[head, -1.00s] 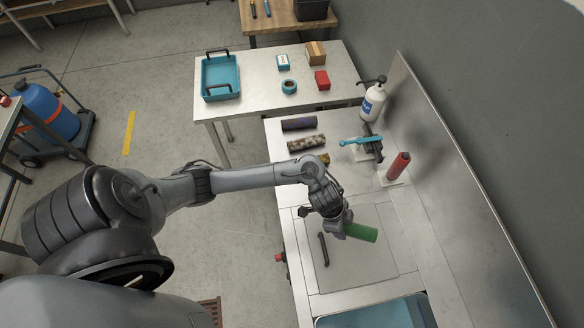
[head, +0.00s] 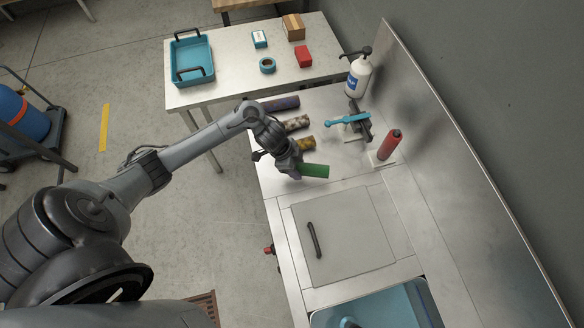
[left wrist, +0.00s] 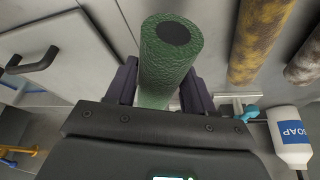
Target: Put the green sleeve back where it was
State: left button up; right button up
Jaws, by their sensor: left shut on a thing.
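The green sleeve (head: 315,171) is a textured cylinder, held in my left gripper (head: 292,168). In the left wrist view the sleeve (left wrist: 165,60) sits between the two dark fingers, with its dark round end showing. In the head view it lies across the counter's near part, beside a row of other sleeves; whether it touches the counter I cannot tell. The row has a yellow-brown sleeve (head: 296,144), a mottled brown and white sleeve (head: 297,123) and a dark purple sleeve (head: 283,103). The yellow-brown sleeve (left wrist: 256,40) is close by in the left wrist view. My right gripper is not in view.
A red cylinder (head: 390,143) stands upright on a plate to the right. The hatch with a black handle (head: 345,235) is clear. A blue basin (head: 380,306) is in front.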

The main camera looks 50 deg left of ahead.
pick_arm(q)
jog(key=shift+w+a+f, duration=0.1)
jog(key=shift+a+f, duration=0.25)
jog(key=shift+a, duration=0.25)
jog(key=shift+w+a+f, duration=0.1)
jog(key=shift+a+f, duration=0.2)
jog(key=shift+a, duration=0.25)
jog(key=shift+f+b, duration=0.4)
jog(key=shift+f, duration=1.65)
jog(key=shift+f, duration=0.1)
jog(key=o, duration=1)
jog(key=shift+o, duration=0.2)
